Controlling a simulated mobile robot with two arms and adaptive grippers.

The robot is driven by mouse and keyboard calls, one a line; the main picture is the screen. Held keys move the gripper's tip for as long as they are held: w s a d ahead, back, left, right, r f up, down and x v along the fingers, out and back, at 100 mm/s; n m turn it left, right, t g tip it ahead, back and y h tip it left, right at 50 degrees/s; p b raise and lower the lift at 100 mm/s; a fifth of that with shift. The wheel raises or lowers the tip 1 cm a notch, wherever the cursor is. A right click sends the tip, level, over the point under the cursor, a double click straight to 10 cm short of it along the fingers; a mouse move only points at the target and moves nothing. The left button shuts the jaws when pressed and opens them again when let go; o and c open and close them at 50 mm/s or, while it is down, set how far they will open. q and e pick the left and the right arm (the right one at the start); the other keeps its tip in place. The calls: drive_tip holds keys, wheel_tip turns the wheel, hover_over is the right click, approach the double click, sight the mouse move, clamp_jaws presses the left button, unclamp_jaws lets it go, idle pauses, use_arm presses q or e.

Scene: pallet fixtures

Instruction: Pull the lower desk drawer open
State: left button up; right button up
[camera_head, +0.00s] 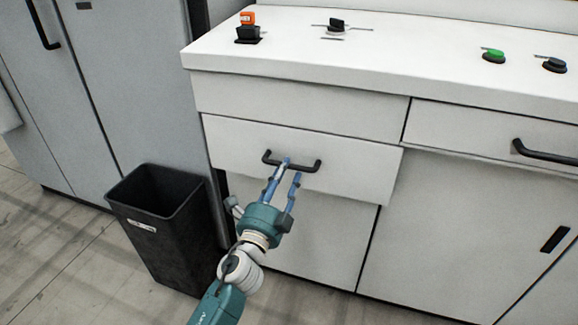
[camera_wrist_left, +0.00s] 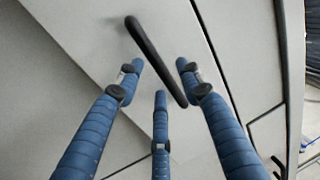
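The lower drawer (camera_head: 235,150) is a white front under a shallower upper drawer front. It stands out slightly from the cabinet face. Its black bar handle (camera_head: 312,166) also shows in the wrist view (camera_wrist_left: 150,48). My left gripper (camera_head: 291,169) is at the handle, with blue fingers reaching to it from the front. In the wrist view the fingers (camera_wrist_left: 160,75) are spread, with the bar passing between them and gaps at the tips. Whether a finger touches the bar, I cannot tell. My right gripper is not in view.
A black bin (camera_head: 165,230) stands on the floor left of the drawer, near my left arm. A grey cabinet (camera_head: 140,80) is behind it. The desktop (camera_head: 400,60) holds an orange-and-black item (camera_head: 248,28) and several small knobs. Another drawer handle (camera_head: 545,153) is at right.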

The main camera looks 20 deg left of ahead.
sight(289, 167)
use_arm(q)
drive_tip(key=shift+w+r, duration=0.15)
drive_tip(key=shift+w, duration=0.6)
drive_tip(key=shift+w+r, duration=0.1)
drive_tip(key=shift+w, duration=0.65)
drive_tip(key=shift+c, duration=0.5)
clamp_jaws()
drive_tip(key=shift+d+f, duration=0.1)
drive_tip(key=shift+d, duration=0.05)
